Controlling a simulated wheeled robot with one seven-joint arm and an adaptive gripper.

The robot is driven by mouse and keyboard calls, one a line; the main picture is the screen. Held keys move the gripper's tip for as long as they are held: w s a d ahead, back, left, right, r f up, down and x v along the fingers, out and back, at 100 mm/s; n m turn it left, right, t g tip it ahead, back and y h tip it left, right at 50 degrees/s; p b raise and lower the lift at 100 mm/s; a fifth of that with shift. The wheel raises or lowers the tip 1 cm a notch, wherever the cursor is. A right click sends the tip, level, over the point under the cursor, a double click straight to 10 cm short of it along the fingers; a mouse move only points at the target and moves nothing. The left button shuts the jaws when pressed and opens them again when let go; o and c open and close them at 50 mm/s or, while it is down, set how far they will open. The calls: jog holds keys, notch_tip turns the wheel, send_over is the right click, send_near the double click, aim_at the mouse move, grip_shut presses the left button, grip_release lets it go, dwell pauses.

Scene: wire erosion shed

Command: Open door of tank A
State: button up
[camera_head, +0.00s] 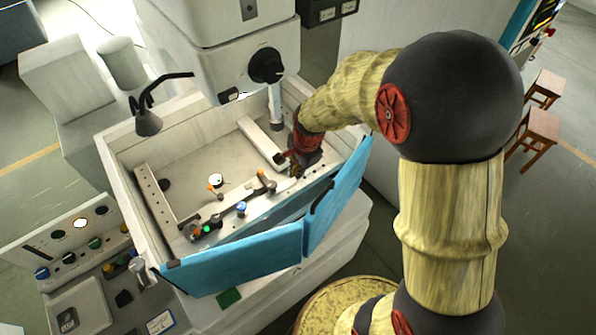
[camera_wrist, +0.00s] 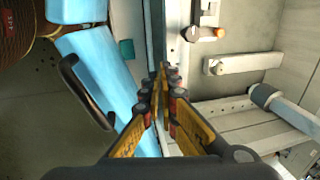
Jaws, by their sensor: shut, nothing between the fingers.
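The tank (camera_head: 113,167) is an open white box below the machine head. Two blue door panels (camera_head: 235,262) (camera_head: 342,190) stand at its front, angled outward from the rim and meeting in a V away from it. A dark bar handle (camera_head: 322,195) is on the right panel. A blue panel (camera_wrist: 112,85) and a dark handle (camera_wrist: 85,92) show left of my fingers in the wrist view. My gripper (camera_head: 294,172) is over the tank's front inner side, behind the right panel. Its yellow fingers (camera_wrist: 160,78) are shut and empty, apart from the handle. No tank label is readable.
Inside the tank are a rail with clamps and knobs (camera_head: 240,207) and a white bar (camera_head: 262,143). The machine head (camera_head: 262,35) hangs close behind my gripper. A control panel (camera_head: 75,250) stands at the left. Stools (camera_head: 535,125) and open floor lie at the right.

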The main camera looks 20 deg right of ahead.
jog(key=o, duration=0.6)
jog(key=shift+o, duration=0.3)
jog(key=shift+r, duration=0.1)
notch_tip(320, 180, up, 12)
jog(key=s, duration=0.2)
jog(key=shift+d+f, duration=0.2)
jog(key=shift+d, duration=0.2)
jog(key=shift+s, duration=0.1)
